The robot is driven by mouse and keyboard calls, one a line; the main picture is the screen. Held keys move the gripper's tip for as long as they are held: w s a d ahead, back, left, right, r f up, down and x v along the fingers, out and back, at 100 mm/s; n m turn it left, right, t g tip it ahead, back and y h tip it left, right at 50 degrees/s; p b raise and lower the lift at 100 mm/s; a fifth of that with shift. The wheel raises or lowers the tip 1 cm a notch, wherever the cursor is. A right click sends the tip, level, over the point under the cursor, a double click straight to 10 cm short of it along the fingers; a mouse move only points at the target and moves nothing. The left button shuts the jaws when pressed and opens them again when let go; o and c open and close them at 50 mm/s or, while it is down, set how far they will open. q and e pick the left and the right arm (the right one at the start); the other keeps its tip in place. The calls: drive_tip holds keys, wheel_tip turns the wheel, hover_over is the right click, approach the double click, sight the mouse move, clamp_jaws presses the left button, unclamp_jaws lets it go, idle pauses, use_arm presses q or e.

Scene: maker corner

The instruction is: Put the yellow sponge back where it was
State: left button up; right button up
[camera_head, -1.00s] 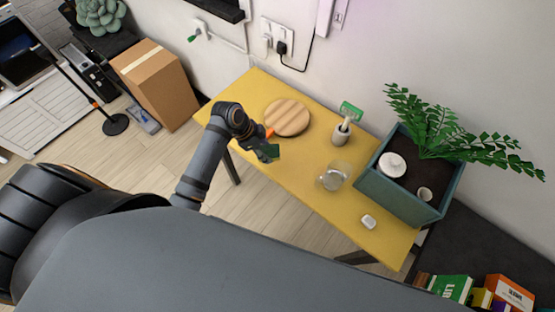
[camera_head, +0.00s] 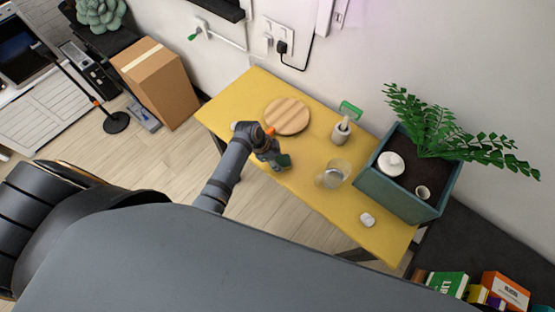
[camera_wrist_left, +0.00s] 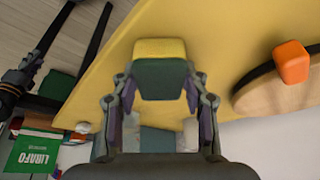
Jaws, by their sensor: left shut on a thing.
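The yellow sponge has a dark green face, and it fills the jaws in the left wrist view (camera_wrist_left: 160,47). My left gripper (camera_wrist_left: 160,84) is shut on it, with one finger on each side. In the head view only the sponge's green part (camera_head: 285,161) shows at the tip of my left gripper (camera_head: 279,158). The sponge is over the yellow table (camera_head: 311,200), near its front edge, left of the glass jar (camera_head: 335,174). I cannot tell if it touches the table. My right gripper is not in view.
A round wooden board (camera_head: 287,117) with an orange block (camera_head: 270,131) by its edge lies behind the gripper. A cup (camera_head: 340,134) holding a green-topped tool stands behind the jar. A small white object (camera_head: 368,220) and a teal planter (camera_head: 405,198) are at the right.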

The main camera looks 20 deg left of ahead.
use_arm(q)
drive_tip(key=o, duration=1)
drive_tip(key=v, duration=1.2)
drive_tip(key=shift+b, duration=0.4)
